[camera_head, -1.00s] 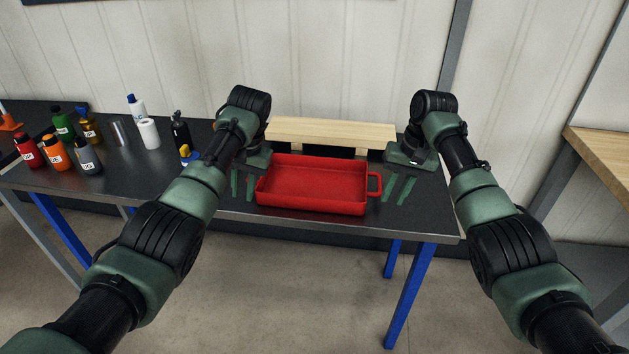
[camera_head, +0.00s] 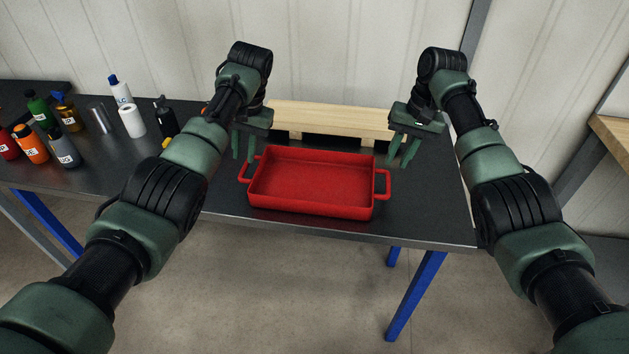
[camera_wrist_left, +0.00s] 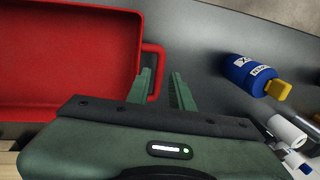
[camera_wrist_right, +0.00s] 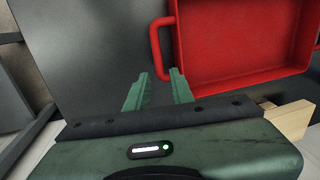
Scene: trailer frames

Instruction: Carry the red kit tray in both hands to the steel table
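The red kit tray (camera_head: 315,178) is a shallow rectangular pan, empty, with a loop handle at each short end. It rests on a dark-topped table (camera_head: 222,200) near its front edge. My left gripper (camera_head: 243,150) is open, fingers pointing down above the tray's left handle (camera_head: 245,172). In the left wrist view that handle (camera_wrist_left: 158,62) lines up between the fingers. My right gripper (camera_head: 403,152) is open, just behind and above the right handle (camera_head: 384,184). In the right wrist view this handle (camera_wrist_right: 156,48) shows just beyond the fingertips. Neither gripper holds anything.
A pale wooden block (camera_head: 325,119) stands behind the tray. Several bottles, an orange one (camera_head: 31,144) among them, and a white roll (camera_head: 131,121) stand at the left. A wood-topped bench (camera_head: 612,135) is at the right edge. A corrugated wall stands behind.

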